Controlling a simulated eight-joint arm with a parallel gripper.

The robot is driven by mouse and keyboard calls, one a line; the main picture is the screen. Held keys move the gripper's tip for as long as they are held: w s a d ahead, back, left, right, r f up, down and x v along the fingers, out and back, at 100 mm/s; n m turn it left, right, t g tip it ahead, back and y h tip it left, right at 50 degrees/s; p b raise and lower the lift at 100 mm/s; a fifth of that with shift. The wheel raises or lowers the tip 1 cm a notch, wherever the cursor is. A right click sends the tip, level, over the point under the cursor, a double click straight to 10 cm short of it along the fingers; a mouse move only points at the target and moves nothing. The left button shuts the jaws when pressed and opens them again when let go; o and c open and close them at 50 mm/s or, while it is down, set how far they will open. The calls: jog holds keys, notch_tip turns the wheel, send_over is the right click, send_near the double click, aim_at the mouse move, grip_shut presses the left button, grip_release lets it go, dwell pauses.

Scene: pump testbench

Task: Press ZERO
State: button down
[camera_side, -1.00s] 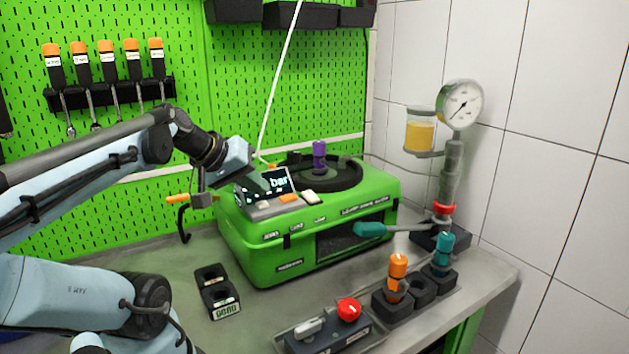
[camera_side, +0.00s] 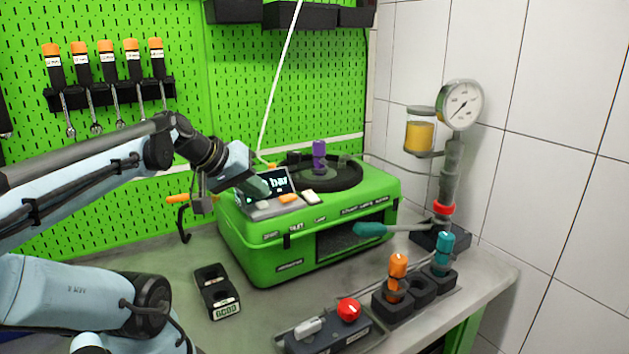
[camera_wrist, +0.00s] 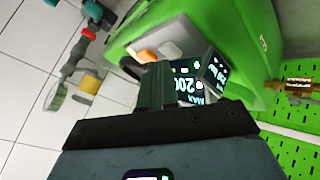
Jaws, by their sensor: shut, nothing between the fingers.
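In front of the display are an orange button (camera_side: 289,199) and a white button (camera_side: 311,197). The wrist view also shows the orange button (camera_wrist: 147,55), the white button (camera_wrist: 170,50) and the lit display (camera_wrist: 190,85). I cannot read which button is ZERO. My gripper (camera_side: 262,190) is shut and empty, its tips overlapping the display's left part in the side view. In the wrist view the fingers (camera_wrist: 156,82) point toward the buttons; contact cannot be told.
A purple knob (camera_side: 319,155) stands on the round black top behind the display. A teal-handled lever (camera_side: 371,229) sticks out at the front right. A gauge column (camera_side: 452,170) stands at right. A red-knobbed switch box (camera_side: 330,335) and orange and teal plugs sit in front.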

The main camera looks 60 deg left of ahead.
aim_at(257, 204)
jog(key=shift+f, duration=0.45)
dwell(0.7)
jog(key=shift+r, duration=0.9)
jog(key=shift+r, duration=2.5)
